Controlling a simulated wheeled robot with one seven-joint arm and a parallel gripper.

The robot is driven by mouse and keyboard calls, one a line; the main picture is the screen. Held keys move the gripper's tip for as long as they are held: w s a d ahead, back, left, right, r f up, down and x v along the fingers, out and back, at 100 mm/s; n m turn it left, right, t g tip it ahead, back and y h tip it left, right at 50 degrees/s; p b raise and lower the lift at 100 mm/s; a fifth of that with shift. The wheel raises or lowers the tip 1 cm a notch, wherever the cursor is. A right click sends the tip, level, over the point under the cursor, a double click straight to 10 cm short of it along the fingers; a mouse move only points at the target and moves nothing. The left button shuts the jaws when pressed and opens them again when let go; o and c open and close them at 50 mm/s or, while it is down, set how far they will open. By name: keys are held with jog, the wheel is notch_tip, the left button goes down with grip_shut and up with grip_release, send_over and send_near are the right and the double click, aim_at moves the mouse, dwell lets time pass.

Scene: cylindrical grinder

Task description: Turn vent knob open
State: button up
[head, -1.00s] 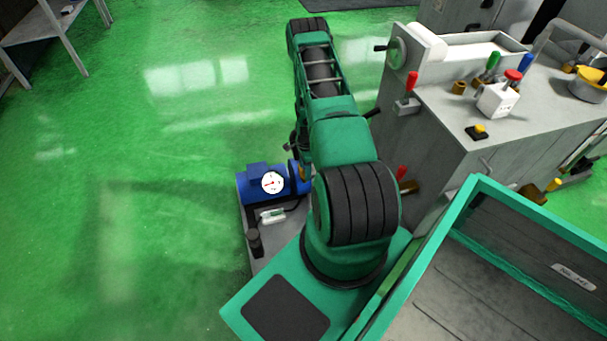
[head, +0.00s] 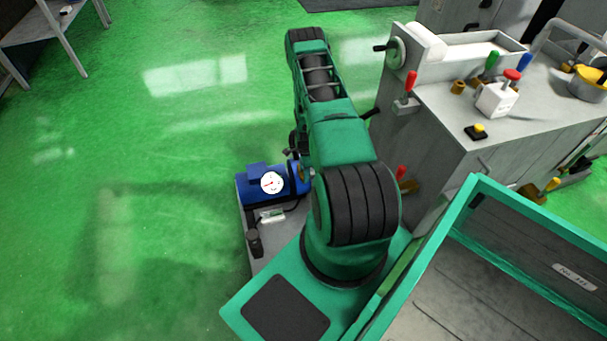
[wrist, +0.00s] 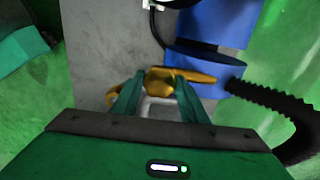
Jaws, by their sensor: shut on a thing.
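A yellow-brass vent knob (wrist: 163,80) with a flat arm pointing right sits beside the blue unit (wrist: 215,70) in the wrist view. My gripper (wrist: 155,88) has its two green fingers on either side of the knob's middle and is shut on it. In the head view the blue unit (head: 258,183) with a round white gauge (head: 272,182) stands left of my arm. There my arm covers most of the knob and gripper.
A ribbed black hose (wrist: 275,105) curves off the blue unit's right. The grey grinder (head: 470,120), with levers and a red-topped white box (head: 497,98), stands right of my arm. Green floor on the left is clear.

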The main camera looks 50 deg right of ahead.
jog(key=shift+w, duration=0.15)
jog(key=n, duration=0.4)
jog(key=shift+w+d, duration=0.1)
jog(key=shift+w, duration=0.05)
jog(key=n, duration=0.4)
jog(key=shift+w+r+n, duration=0.1)
jog(key=shift+n, duration=0.2)
jog(key=n, duration=0.5)
jog(key=shift+w+n, duration=0.15)
jog(key=shift+n, duration=1.95)
jog(key=o, duration=1)
jog(key=shift+o, duration=0.2)
jog(key=shift+s, duration=0.25)
